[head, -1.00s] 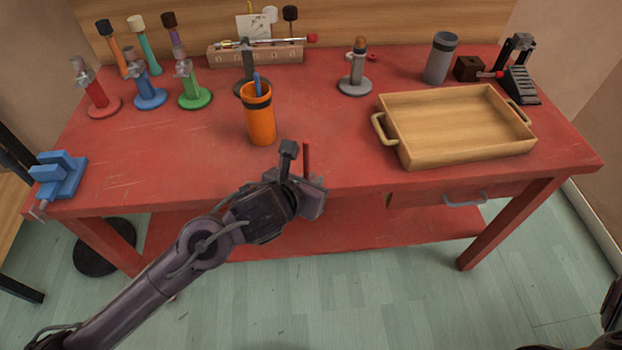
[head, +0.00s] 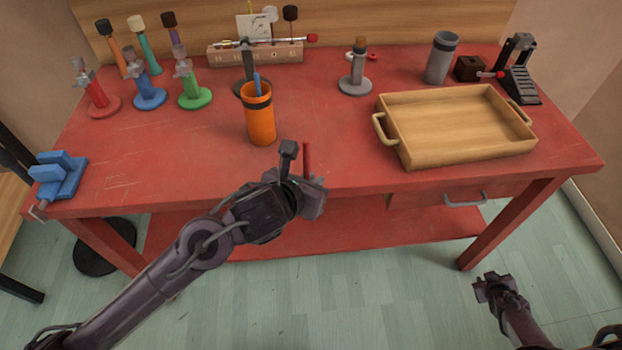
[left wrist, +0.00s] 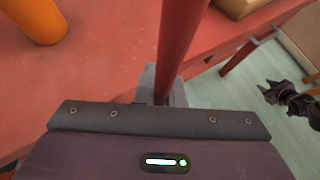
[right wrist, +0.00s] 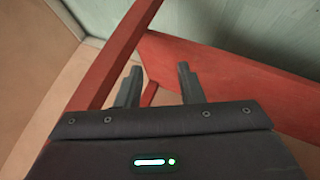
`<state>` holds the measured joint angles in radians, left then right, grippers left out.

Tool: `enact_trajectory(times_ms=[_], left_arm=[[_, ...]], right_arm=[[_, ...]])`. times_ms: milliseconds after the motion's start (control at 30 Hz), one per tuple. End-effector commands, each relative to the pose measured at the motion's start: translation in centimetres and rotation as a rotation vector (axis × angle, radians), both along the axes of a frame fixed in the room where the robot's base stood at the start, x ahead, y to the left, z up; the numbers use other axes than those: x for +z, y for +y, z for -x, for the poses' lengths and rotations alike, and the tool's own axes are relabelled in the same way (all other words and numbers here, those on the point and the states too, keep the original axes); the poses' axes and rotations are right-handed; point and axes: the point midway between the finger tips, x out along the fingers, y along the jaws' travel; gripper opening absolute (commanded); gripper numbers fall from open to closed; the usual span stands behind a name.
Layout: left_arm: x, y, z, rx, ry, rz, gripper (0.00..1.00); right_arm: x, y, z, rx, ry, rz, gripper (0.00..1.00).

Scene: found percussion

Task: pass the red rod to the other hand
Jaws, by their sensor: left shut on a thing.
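The red rod (head: 306,160) stands upright in my left gripper (head: 309,182), in front of the table's front edge in the head view. In the left wrist view the rod (left wrist: 183,45) rises from between the closed fingers (left wrist: 160,88). The lower end of the rod is hidden by the gripper. My right gripper (head: 490,284) is low at the right in the head view, well apart from the rod. In the right wrist view its two fingers (right wrist: 158,88) are spread with nothing between them. It also shows small in the left wrist view (left wrist: 272,92).
The red table (head: 330,130) carries an orange cup (head: 260,122) with a blue stick, a wooden tray (head: 450,125), a grey cup (head: 440,60), a blue vise (head: 58,178) and several coloured stands at the back left.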

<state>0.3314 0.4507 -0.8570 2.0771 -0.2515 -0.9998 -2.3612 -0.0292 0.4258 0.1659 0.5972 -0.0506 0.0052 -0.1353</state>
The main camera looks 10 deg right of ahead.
Motion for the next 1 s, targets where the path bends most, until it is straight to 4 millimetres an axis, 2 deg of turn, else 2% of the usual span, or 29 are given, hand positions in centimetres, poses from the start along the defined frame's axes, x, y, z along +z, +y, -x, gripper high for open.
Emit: enact_trajectory(times_ms=[33, 100, 300, 500, 700, 833, 1000], left_arm=[[0.0, 0.0, 0.0, 0.000, 0.000, 0.000, 0.00], [0.0, 0.0, 0.0, 0.000, 0.000, 0.000, 0.00], [0.0, 0.0, 0.0, 0.000, 0.000, 0.000, 0.00], [0.0, 0.0, 0.0, 0.000, 0.000, 0.000, 0.00], [0.0, 0.0, 0.0, 0.000, 0.000, 0.000, 0.00], [0.0, 0.0, 0.0, 0.000, 0.000, 0.000, 0.00], [0.0, 0.0, 0.0, 0.000, 0.000, 0.000, 0.00]], right_arm=[[-1.7, 2.2, 1.5, 0.008, 0.037, -0.028, 0.34], [-3.7, 5.0, 3.3, 0.018, 0.082, -0.062, 0.34], [-8.4, 13.2, 9.0, 0.044, 0.211, -0.158, 0.34], [-11.7, 21.5, 15.3, 0.068, 0.336, -0.249, 0.34], [-13.4, 29.0, 21.0, 0.089, 0.443, -0.329, 0.34], [-13.8, 32.4, 23.6, 0.098, 0.491, -0.363, 0.34], [-14.0, 34.4, 25.2, 0.102, 0.521, -0.383, 0.34]])
